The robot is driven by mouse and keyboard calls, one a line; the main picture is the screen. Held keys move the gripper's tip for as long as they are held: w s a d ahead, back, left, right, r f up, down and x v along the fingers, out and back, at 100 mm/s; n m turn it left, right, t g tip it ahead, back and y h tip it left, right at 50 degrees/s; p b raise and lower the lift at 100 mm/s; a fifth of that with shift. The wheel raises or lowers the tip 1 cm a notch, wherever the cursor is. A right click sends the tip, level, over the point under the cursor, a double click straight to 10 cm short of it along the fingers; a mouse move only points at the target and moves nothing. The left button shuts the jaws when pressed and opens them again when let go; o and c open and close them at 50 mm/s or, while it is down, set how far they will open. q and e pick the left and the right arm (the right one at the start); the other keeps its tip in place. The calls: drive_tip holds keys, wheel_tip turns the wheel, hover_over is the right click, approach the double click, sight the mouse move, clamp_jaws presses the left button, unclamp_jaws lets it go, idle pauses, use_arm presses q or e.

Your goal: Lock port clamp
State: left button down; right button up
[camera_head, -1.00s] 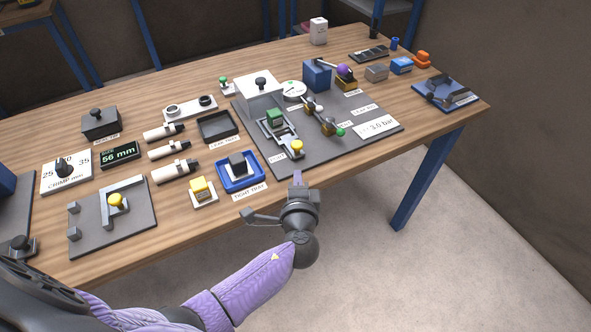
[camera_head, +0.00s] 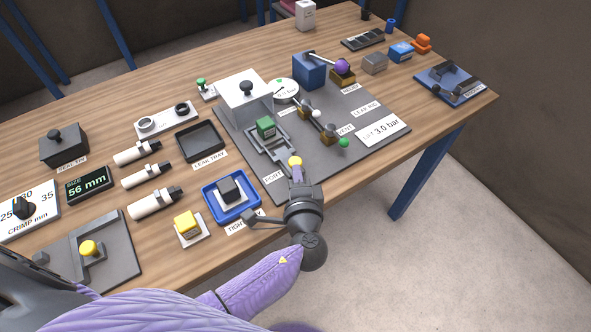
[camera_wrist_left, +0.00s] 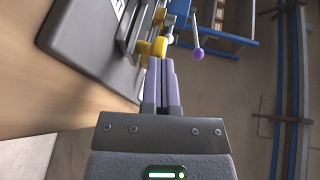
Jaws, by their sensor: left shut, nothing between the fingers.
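The port clamp is a grey slotted frame (camera_head: 272,146) on the dark plate, with a green block (camera_head: 266,127) at its far end and a yellow knob (camera_head: 295,161) at its near end, beside the PORT label (camera_head: 273,177). My left gripper (camera_head: 297,174) is shut and empty, its fingertips at the near side of the yellow knob. In the left wrist view the purple fingers (camera_wrist_left: 161,82) point at the yellow knob (camera_wrist_left: 160,46), touching or very close to it; I cannot tell which. My right gripper is not in view.
The dark plate (camera_head: 375,110) also carries a white box (camera_head: 243,95), a gauge (camera_head: 285,91), valve levers with a green knob (camera_head: 344,143), and a purple ball lever (camera_head: 341,67). A blue tight tray (camera_head: 211,201) lies left of the gripper. The table's front edge is close below.

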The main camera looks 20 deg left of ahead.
sight(285, 171)
use_arm(q)
drive_tip(key=w+a, duration=0.1)
drive_tip(key=a, duration=0.1)
drive_tip(key=w+a, duration=0.1)
drive_tip(key=shift+w+a+b, duration=0.35)
drive_tip(key=shift+w, duration=0.05)
drive_tip(key=shift+r, duration=0.15)
